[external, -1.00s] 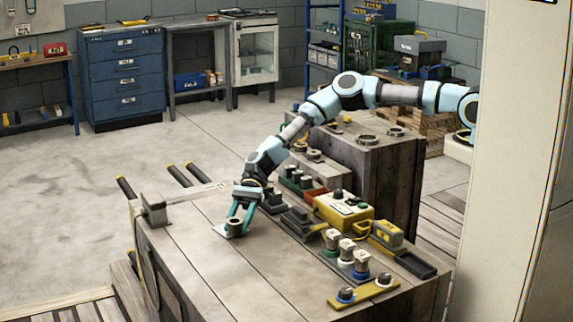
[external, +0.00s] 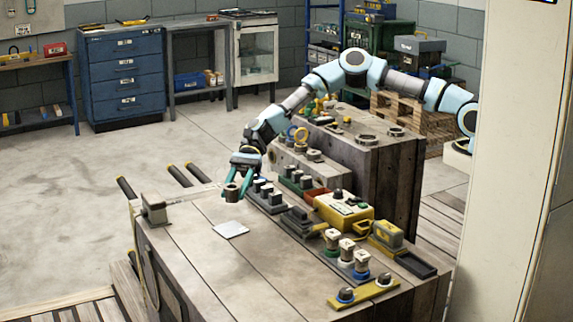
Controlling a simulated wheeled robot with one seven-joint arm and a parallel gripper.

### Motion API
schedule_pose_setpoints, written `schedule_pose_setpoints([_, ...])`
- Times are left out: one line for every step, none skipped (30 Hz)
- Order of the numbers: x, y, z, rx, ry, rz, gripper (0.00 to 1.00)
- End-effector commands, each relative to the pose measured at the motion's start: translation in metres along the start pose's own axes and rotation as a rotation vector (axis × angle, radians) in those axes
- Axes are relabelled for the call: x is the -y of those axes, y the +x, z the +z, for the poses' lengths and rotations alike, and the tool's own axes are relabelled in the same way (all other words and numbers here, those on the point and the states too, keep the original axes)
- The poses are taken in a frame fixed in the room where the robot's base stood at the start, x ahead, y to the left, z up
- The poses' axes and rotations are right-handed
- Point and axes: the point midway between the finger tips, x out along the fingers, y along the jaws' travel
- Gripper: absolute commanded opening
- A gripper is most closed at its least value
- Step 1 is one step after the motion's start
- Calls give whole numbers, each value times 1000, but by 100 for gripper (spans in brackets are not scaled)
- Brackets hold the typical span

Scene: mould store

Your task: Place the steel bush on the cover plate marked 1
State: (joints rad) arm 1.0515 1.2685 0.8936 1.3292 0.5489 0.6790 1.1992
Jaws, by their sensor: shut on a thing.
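My gripper (external: 235,184) is above the left part of the wooden bench top, its teal fingers pointing down. It is shut on the steel bush (external: 232,195), a small dark-grey ring-shaped piece, which appears to hang clear of the bench. A pale square plate (external: 231,230) lies bare on the bench top, below the bush in the picture. I cannot read any number on it, and I cannot tell which thing is the cover plate marked 1.
Dark blocks with black knobs (external: 268,194) stand right of the gripper. A yellow box (external: 344,212) and several capped posts (external: 347,252) stand farther right. A clamp-like block (external: 153,208) sits at the left edge. The front-left bench top is clear.

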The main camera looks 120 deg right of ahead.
Motion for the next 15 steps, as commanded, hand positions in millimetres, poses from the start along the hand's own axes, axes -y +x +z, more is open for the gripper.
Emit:
schedule_pose_setpoints([3,1,-4,-2,2,-11,0])
schedule_pose_setpoints([4,1,-5,-3,4,-20,0])
schedule_pose_setpoints([8,1,-6,-5,9,-35,0])
schedule_pose_setpoints([10,1,-8,-5,15,-48,0])
schedule_pose_setpoints([13,1,-8,-7,20,-61,0])
schedule_pose_setpoints([17,0,-10,-8,27,-81,0])
schedule_pose_setpoints([20,0,-10,-9,32,-97,0])
schedule_pose_setpoints([23,-1,-11,-9,39,-112,0])
schedule_pose_setpoints([26,-2,-10,-10,47,-132,0])
schedule_pose_setpoints([29,-2,-11,-11,53,-147,0])
schedule_pose_setpoints([31,-3,-11,-10,59,-162,0])
schedule_pose_setpoints([34,-4,-11,-10,69,-183,0])
schedule_pose_setpoints([36,-5,-11,-10,74,-198,0])
schedule_pose_setpoints([38,-6,-11,-9,81,-213,0])
schedule_pose_setpoints([41,-8,-11,-9,89,-233,0])
